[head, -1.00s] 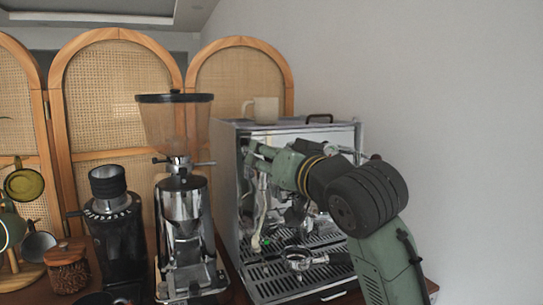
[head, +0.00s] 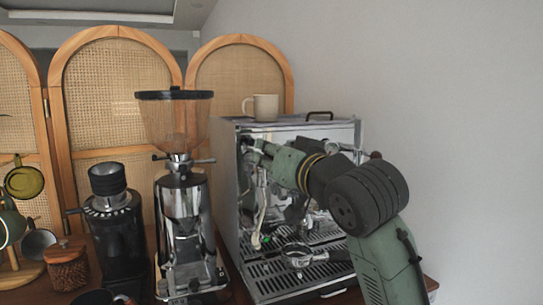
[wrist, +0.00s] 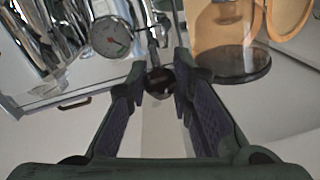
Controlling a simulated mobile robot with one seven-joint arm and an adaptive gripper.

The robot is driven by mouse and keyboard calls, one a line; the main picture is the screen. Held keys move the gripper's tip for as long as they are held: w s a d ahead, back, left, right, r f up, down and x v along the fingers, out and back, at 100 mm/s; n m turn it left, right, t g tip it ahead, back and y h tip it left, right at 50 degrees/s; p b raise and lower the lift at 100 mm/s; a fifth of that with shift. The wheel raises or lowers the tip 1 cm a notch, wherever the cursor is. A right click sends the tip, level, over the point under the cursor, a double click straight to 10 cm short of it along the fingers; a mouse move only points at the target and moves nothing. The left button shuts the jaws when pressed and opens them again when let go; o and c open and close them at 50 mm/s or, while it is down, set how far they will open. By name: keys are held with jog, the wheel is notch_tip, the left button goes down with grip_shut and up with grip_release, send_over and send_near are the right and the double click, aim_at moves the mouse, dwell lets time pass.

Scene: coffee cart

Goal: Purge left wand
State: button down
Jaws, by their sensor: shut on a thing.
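The espresso machine (head: 228,185) stands right of the grinder. Its left wand (head: 262,205) hangs down at the front left, with a small green spot near its low end, above the drip tray (head: 275,280). My gripper (head: 247,150) reaches in from the right to the machine's upper left front. In the wrist view my gripper (wrist: 160,88) is shut on a dark round knob (wrist: 160,80) on a thin stem. The head view does not show the knob clearly, as my gripper and arm cover it. I cannot see any steam.
A portafilter (head: 297,254) sits low at the machine's front, close under my arm. A cream mug (head: 265,107) stands on top. The grinder (head: 182,215) is close on the left. A pressure gauge (wrist: 111,37) is near my fingers.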

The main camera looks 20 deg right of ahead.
jog(key=shift+s+f+t+b, duration=0.25)
jog(key=shift+f+t+b, duration=0.9)
jog(key=shift+b, duration=1.7)
jog(key=t+b, duration=0.1)
jog(key=b, duration=0.1)
jog(key=t+b, duration=0.2)
jog(key=b, duration=0.1)
jog(key=shift+s+f+n+y, duration=0.1)
jog(key=shift+f+n+y, duration=0.1)
jog(key=shift+n+y, duration=0.1)
jog(key=shift+r+t, duration=0.1)
jog(key=shift+t, duration=0.25)
jog(key=c, duration=1.4)
grip_release()
